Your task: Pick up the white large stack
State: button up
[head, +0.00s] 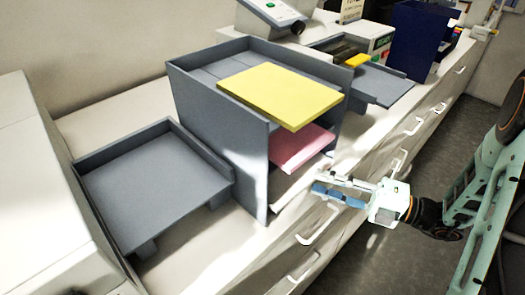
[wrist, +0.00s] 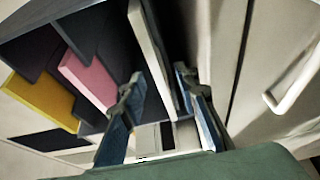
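The white large stack (head: 292,184) lies in the bottom level of a grey tiered shelf (head: 205,105), its front edge partly showing. In the wrist view the white stack (wrist: 153,55) appears as a long pale slab reaching down between my fingers. My gripper (head: 328,187) is at the front of the bottom level, just outside the shelf. In the wrist view my gripper (wrist: 158,82) is open, with one blue-padded finger on each side of the slab. The left finger stands apart from it; the right finger is close, and I cannot tell whether it touches.
A pink stack (head: 298,147) lies on the level above, and a yellow stack (head: 280,95) on top; both stick out forward. A low grey tray (head: 150,180) stands at left. Drawer handles (head: 318,225) project from the counter front below my gripper. The aisle floor at right is free.

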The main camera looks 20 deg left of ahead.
aim_at(312, 182)
jog(key=a, duration=0.3)
jog(key=s+a+p, duration=0.1)
jog(key=a, duration=0.1)
jog(key=shift+r, duration=0.2)
jog(key=shift+w+a, duration=0.1)
jog(key=shift+a, duration=0.2)
jog(key=shift+c, duration=0.3)
grip_shut()
